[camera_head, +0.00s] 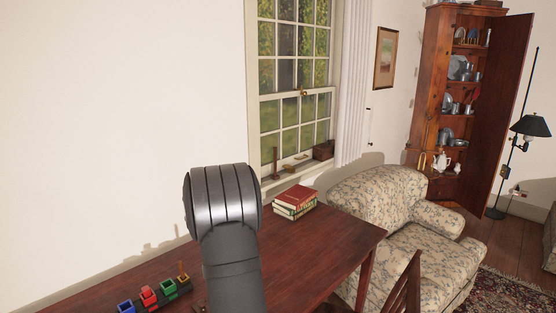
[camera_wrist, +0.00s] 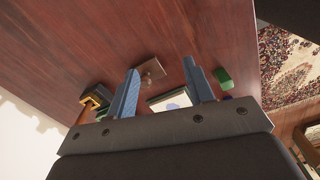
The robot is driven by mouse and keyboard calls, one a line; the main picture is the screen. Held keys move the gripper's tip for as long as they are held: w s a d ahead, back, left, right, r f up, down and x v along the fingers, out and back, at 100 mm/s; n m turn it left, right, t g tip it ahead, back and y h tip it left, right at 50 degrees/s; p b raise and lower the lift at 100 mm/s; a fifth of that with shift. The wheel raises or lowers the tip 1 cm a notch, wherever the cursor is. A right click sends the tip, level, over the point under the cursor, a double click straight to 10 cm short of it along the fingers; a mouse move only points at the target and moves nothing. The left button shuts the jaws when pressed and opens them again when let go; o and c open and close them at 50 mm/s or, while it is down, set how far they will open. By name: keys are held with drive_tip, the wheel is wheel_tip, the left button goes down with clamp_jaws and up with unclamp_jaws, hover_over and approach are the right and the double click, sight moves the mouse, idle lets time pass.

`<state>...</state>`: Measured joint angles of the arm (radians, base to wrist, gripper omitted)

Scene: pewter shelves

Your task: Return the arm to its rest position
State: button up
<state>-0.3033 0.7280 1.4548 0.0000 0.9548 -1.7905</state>
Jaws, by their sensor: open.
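My gripper (camera_wrist: 160,66) shows in the wrist view with its two blue fingers spread wide apart. Nothing is between the fingers in its grasp. Beyond them lies the reddish-brown wooden table top (camera_wrist: 100,45). A small brown object (camera_wrist: 151,70) lies on the table between the finger lines, apart from them as far as I can tell. In the head view my dark grey arm link stands up in front of the table (camera_head: 325,240), and the gripper itself is out of that view.
Small blue (camera_head: 126,307), red (camera_head: 149,295) and green (camera_head: 169,287) boxes stand at the table's left. A stack of books (camera_head: 295,202) lies near the window (camera_head: 295,80). A wooden chair (camera_head: 403,290) and a floral sofa (camera_head: 380,200) stand right. The table's middle is clear.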

drive_tip(key=s+a+f+n, duration=0.1)
drive_tip(key=s+a+n, duration=0.1)
drive_tip(key=a, duration=0.3)
drive_tip(key=s+a+f+n, duration=0.1)
drive_tip(key=s+a+n, duration=0.2)
drive_tip(key=a, duration=0.3)
drive_tip(key=s+a+f+n, duration=0.1)
drive_tip(key=s+a+n, duration=0.1)
drive_tip(key=a+n, duration=0.2)
drive_tip(key=shift+s+a+f, duration=0.15)
drive_tip(key=shift+s+a, duration=0.25)
drive_tip(key=shift+a, duration=0.4)
drive_tip(key=shift+f, duration=0.45)
